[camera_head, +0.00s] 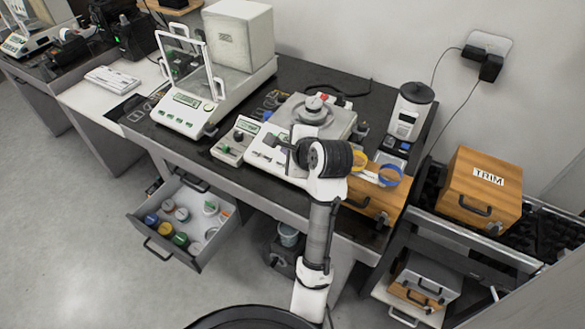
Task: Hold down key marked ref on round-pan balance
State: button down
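The round-pan balance (338,122) is a white unit on the dark table, with a round pan (313,106) on top. Its front panel (262,160) shows left of my arm and is partly covered by it. No key marking is readable at this size, so I cannot pick out the ref key. My gripper (279,142) points left from my wrist, over the front part of this balance. It is small and dark; I cannot tell whether its fingers are open or shut, or whether it touches the panel.
A balance with a glass shield (188,113) stands left. A small keypad unit (236,141) sits between. Tape rolls (389,175) and a white-and-black device (408,112) are right. An open drawer (183,220) of jars juts out below. A wooden box (478,190) stands far right.

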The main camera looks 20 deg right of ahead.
jog(key=shift+w+d+f+b, duration=0.25)
jog(key=shift+d+f+b, duration=0.05)
jog(key=shift+f+b, duration=1.15)
jog(key=shift+w+d+f+b, duration=0.3)
jog(key=shift+d+f+b, duration=0.05)
jog(key=shift+f+b, duration=1.05)
jog(key=shift+w+d+f+b, duration=0.25)
jog(key=shift+d+f+b, duration=0.05)
jog(key=shift+f+b, duration=1.15)
jog(key=shift+r, duration=0.1)
jog(key=shift+w+d+f, duration=0.1)
jog(key=shift+d+f, duration=0.05)
jog(key=shift+f, duration=0.25)
jog(key=shift+f+p, duration=0.3)
jog(key=shift+f, duration=0.05)
dwell(0.5)
jog(key=shift+r, duration=0.1)
dwell(1.4)
jog(key=shift+r+p, duration=0.7)
jog(key=shift+p, duration=0.5)
